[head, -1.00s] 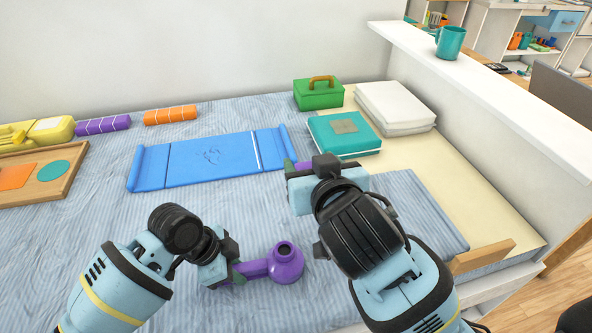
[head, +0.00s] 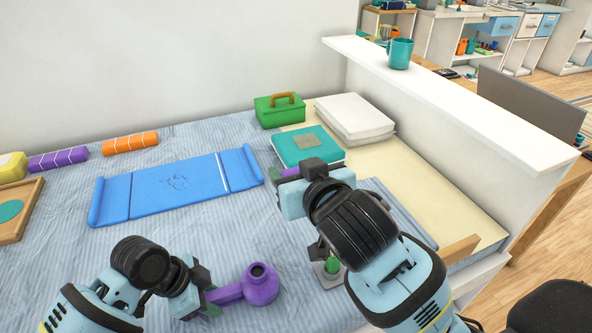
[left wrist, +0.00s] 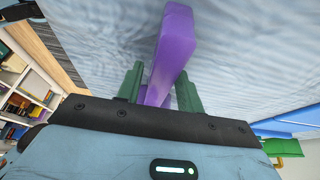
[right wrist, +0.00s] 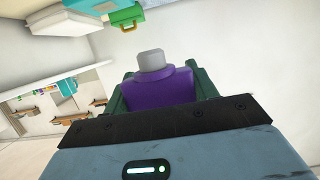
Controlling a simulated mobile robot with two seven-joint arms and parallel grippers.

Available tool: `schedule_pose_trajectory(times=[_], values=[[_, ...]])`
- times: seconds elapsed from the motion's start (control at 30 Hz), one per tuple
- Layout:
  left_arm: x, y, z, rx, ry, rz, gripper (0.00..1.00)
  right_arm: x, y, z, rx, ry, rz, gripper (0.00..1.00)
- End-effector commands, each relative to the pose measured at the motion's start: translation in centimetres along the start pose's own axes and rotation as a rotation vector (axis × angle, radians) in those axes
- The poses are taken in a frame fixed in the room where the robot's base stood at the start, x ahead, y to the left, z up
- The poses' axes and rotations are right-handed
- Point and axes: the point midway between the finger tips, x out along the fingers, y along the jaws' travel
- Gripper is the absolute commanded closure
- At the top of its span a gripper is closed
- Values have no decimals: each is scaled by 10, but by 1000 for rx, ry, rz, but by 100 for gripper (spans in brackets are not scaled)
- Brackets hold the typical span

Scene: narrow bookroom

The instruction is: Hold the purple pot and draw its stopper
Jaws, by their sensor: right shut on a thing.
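The purple pot (head: 262,284) stands on the striped cloth at the lower middle of the head view, its dark round mouth open on top. My left gripper (head: 212,297) is shut on its side handle; the handle also shows between the green fingers in the left wrist view (left wrist: 172,50). My right gripper (head: 284,178) is shut on the purple stopper (right wrist: 160,88), which has a grey plug end. The stopper is held up, apart from the pot and to its upper right in the head view. Only a purple sliver of it shows there.
A blue tray (head: 150,191) lies behind the pot. A teal box (head: 300,148), a green case (head: 280,112) and white stacked slabs (head: 352,116) stand at the back. A small green-topped thing (head: 332,265) is partly hidden under my right arm. A teal mug (head: 399,54) stands on the ledge.

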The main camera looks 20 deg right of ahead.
Motion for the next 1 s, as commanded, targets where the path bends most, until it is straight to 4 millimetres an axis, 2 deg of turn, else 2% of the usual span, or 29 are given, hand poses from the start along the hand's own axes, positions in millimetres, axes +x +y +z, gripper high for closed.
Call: schedule_pose_trajectory(times=[0.07,0.33,0.47,1.0], values=[[0,0,0,0,0,0,53,0,0,0,0,0,0,64],[-1,0,0,0,0,0,53,0,0,0,0,0,0,64],[-9,0,0,1,0,-1,53,0,0,0,0,0,0,64],[-103,-1,0,0,-1,-3,53,0,0,0,0,0,0,64]])
